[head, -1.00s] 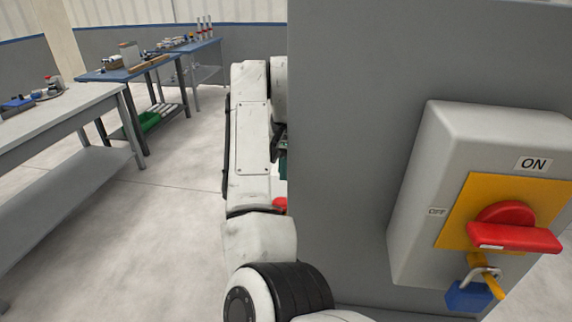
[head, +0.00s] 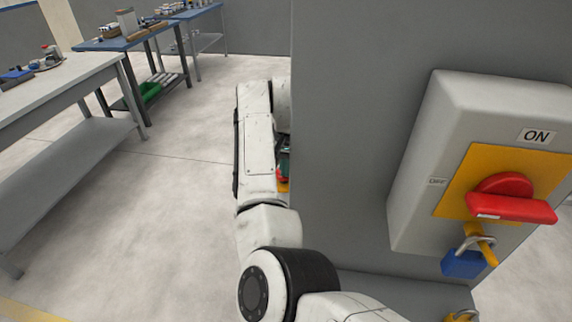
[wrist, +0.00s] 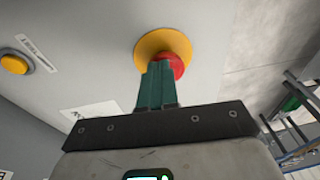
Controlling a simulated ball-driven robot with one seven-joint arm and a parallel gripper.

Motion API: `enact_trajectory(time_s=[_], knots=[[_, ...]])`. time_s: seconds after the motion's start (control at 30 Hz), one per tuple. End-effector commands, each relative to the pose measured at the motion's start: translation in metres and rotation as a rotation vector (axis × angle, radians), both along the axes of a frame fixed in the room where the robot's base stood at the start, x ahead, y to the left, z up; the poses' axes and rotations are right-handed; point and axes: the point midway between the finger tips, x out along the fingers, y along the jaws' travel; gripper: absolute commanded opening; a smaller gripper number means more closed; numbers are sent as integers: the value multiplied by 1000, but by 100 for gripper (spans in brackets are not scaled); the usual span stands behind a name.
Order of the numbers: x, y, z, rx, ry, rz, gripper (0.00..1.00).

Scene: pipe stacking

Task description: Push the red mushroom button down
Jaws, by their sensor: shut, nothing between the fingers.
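The red mushroom button (wrist: 174,63) sits on a round yellow backing (wrist: 150,44) on a grey panel in the wrist view. My gripper (wrist: 160,66) has its green fingers together, with nothing between them. The fingertips overlap the left part of the red cap in the picture; I cannot tell whether they touch it. In the head view, the edge of the grey cabinet hides most of my gripper; a little red and yellow (head: 284,186) shows beside my arm there.
A grey cabinet (head: 345,110) carries a switch box (head: 450,105) with a red rotary handle (head: 510,203) and a blue padlock (head: 463,262). In the wrist view, a yellow button (wrist: 14,64) is at the left. Workbenches (head: 75,85) stand at the left, with open floor between.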

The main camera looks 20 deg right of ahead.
Motion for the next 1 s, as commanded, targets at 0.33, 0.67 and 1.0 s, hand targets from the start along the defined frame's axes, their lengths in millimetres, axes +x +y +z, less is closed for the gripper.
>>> enact_trajectory(time_s=[0.33, 0.67, 1.0], knots=[[1, 0, -24, 1, 3, 0, 0], [0, 0, -24, 6, 5, -1, 0], [-9, 1, 40, 1, -9, 0, 0]])
